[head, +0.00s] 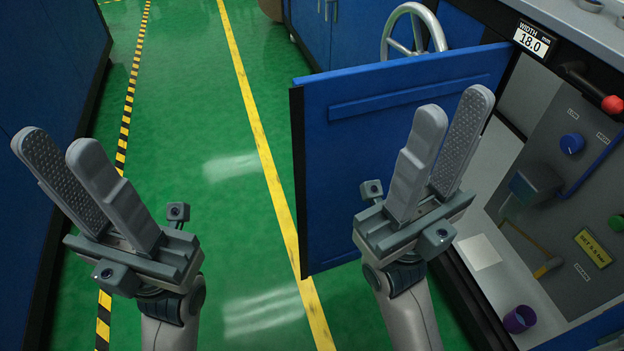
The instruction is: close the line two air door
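The blue air door (345,145) stands swung open in the head view, sticking out to the left from the machine front. It has a raised bar across its upper part and a dark left edge. The cabinet opening (500,260) behind it shows a grey panel with knobs, pipes and a yellow label. My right gripper (452,122) is open and empty, and in the picture it overlaps the door's right part. I cannot tell whether it touches the door. My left gripper (55,160) is open and empty over the green floor, left of the door.
A display reading 18.0 (534,40) and a red knob (611,104) sit above the opening. A handwheel (412,30) stands behind the door. A purple cup (519,319) is inside the opening. Blue cabinets (50,70) line the left. The green floor (200,120) between is clear.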

